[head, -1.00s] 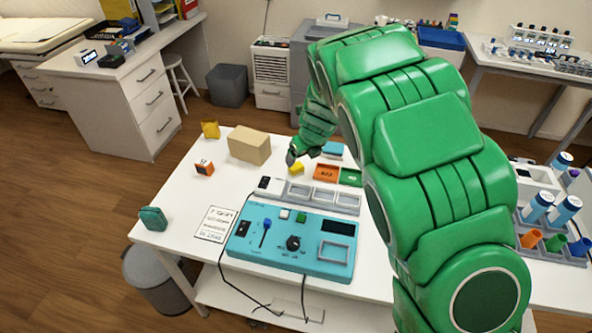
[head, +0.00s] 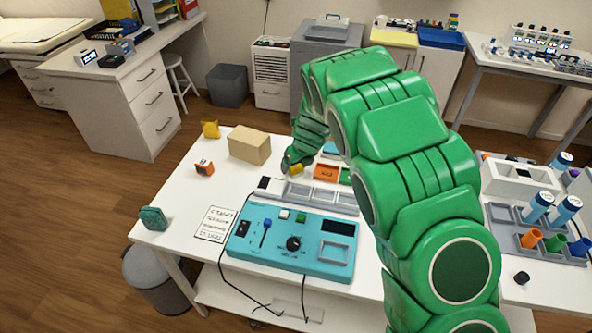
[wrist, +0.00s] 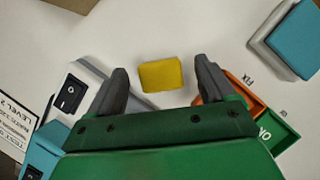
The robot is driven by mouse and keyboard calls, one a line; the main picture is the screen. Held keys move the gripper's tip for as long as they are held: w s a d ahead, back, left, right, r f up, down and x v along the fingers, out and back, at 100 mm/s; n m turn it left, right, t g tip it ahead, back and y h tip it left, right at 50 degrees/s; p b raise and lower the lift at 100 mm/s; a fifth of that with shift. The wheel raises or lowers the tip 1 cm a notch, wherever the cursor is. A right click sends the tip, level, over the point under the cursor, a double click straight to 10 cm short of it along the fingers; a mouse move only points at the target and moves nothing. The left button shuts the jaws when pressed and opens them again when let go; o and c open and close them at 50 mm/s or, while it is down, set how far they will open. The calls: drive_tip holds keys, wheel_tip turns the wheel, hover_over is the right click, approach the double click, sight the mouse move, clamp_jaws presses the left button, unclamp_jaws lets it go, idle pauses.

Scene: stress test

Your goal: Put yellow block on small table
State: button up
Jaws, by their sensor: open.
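The yellow block (wrist: 161,74) lies on the white table in the wrist view, just ahead of and between the fingertips of my gripper (wrist: 161,80). The jaws are open, with a gap on each side of the block. In the head view the block (head: 296,169) shows as a small yellow patch beside my gripper (head: 287,163), partly hidden by it. The white table (head: 190,205) holds the block. I cannot tell which table the task calls small.
An orange tray (head: 326,172) and a green tray (wrist: 277,133) lie close by. The teal control panel (head: 270,240) stands in front, a cardboard box (head: 249,147) to the left. A teal-topped block (wrist: 292,40) is at the right. The table's left side has free room.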

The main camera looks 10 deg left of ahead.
drive_tip(key=shift+x, duration=1)
drive_tip(key=c, duration=1.1)
drive_tip(key=shift+r, duration=0.1)
drive_tip(key=shift+r, duration=0.5)
drive_tip(key=shift+s+d+r, duration=1)
drive_tip(key=shift+s+r, duration=1)
drive_tip(key=shift+s, duration=0.1)
drive_tip(key=shift+s+d+r, duration=1)
drive_tip(key=shift+s+r, duration=0.95)
drive_tip(key=shift+s, duration=0.15)
drive_tip(key=shift+s+d+r, duration=1)
drive_tip(key=shift+s+r, duration=1)
drive_tip(key=shift+s, duration=0.1)
